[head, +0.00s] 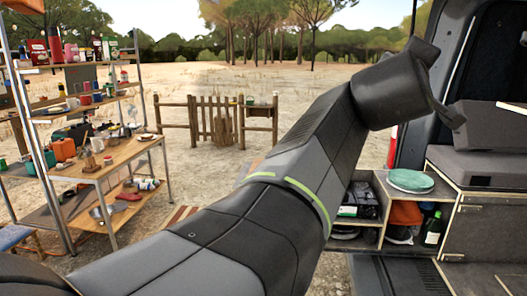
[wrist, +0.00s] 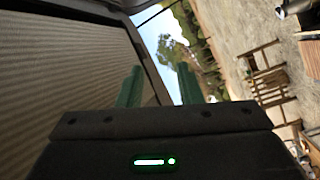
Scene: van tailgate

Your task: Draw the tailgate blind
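The tailgate blind appears to be the grey-brown, finely ribbed surface (wrist: 65,75) filling the left of the wrist view. A dark frame edge runs along its right side, with daylight beyond. My gripper (wrist: 159,85) shows there with two green fingers spread apart and nothing clearly between them. The left finger overlaps the ribbed surface in the picture; I cannot tell whether it touches. In the head view my arm reaches up to the right towards the van opening, and the fingers are not visible. No blind handle can be made out.
The van's rear (head: 475,225) is at the right, with a shelf unit holding a green round item (head: 411,181) and a bottle (head: 432,230). A laden shelf rack and workbench (head: 105,165) stand left. A wooden fence (head: 213,122) stands behind on open sandy ground.

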